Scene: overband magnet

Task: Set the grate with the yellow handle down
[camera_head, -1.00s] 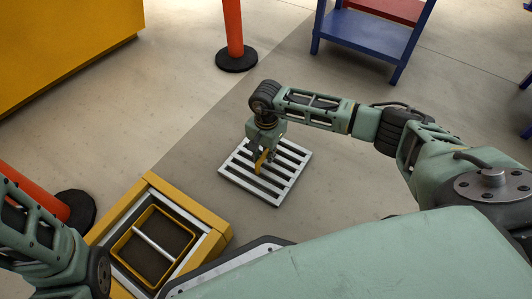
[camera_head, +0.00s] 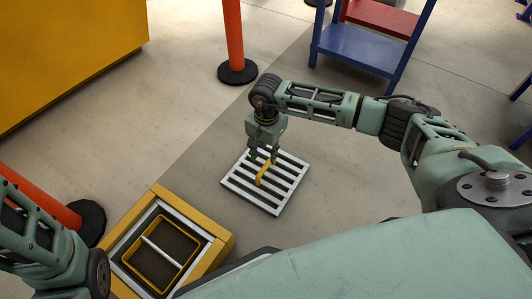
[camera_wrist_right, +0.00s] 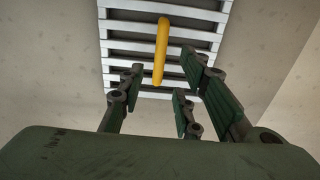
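The grate (camera_head: 249,197) is a pale metal square with dark slots. It lies flat on the floor in the middle of the head view. Its yellow handle (camera_head: 264,174) stands up from its middle and shows in the right wrist view (camera_wrist_right: 161,50) as a yellow bar beyond my fingers. My right gripper (camera_head: 263,156) is just above the handle. In the right wrist view its fingers (camera_wrist_right: 165,78) are spread apart with nothing between them. Only part of my left arm shows at the lower left; its gripper is out of view.
A yellow-framed box (camera_head: 221,247) with an open pit stands on the floor left of the grate. Orange posts (camera_head: 233,35) on black bases, a blue shelf unit (camera_head: 358,45) and a yellow block (camera_head: 70,50) stand around. Floor right of the grate is clear.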

